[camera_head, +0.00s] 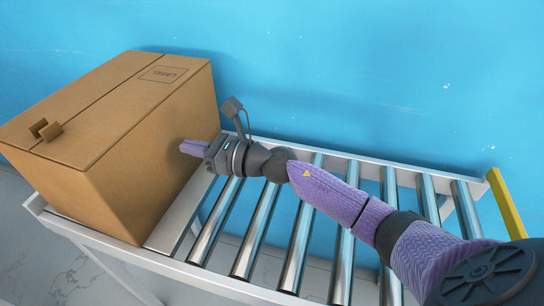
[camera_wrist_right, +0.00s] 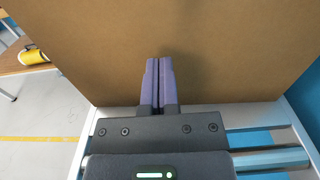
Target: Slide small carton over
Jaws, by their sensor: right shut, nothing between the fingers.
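A brown cardboard carton (camera_head: 150,160) with a printed label on top sits at the left end of the roller conveyor (camera_head: 260,222). Its side fills much of the right wrist view (camera_wrist_right: 230,60). My right gripper (camera_head: 186,147) is shut and empty, its purple fingers pointing at the carton's right side. In the wrist view the closed fingertips (camera_wrist_right: 159,62) are in front of the carton face, touching it or very close; I cannot tell which. My left gripper is not in view.
Bare metal rollers run right of the carton to a yellow end bar (camera_head: 506,203). A blue wall (camera_head: 350,70) stands behind. A yellow cylindrical object (camera_wrist_right: 34,54) is on a wooden surface at left in the wrist view.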

